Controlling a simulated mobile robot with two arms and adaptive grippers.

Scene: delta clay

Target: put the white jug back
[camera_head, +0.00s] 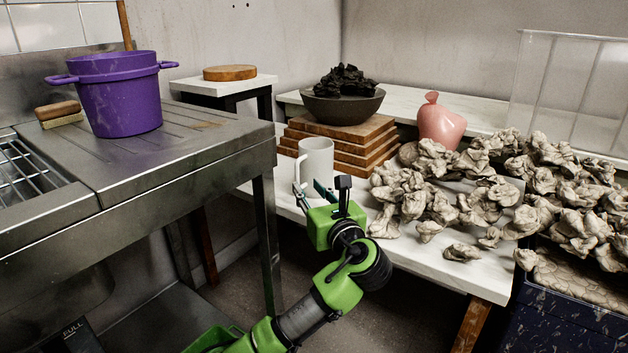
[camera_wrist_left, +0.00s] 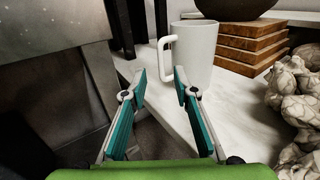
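The white jug (camera_head: 316,158) stands upright on the white marble-like table (camera_head: 420,255), in front of a stack of wooden boards. In the left wrist view the jug (camera_wrist_left: 197,52) is just ahead, with its handle (camera_wrist_left: 163,56) turned to the left. My left gripper (camera_head: 314,190) is at the table's front edge, close to the jug. In the left wrist view its teal fingers (camera_wrist_left: 160,82) are apart, with the handle seen in line with the gap between them. I cannot tell whether a finger touches the jug. My right gripper is not in view.
Wooden boards (camera_head: 345,147) carry a dark bowl (camera_head: 342,108) of black lumps behind the jug. Grey clay lumps (camera_head: 440,190) crowd the table to the right, near a pink vase (camera_head: 440,122). A steel sink counter (camera_head: 190,150) with a purple pot (camera_head: 120,100) stands left.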

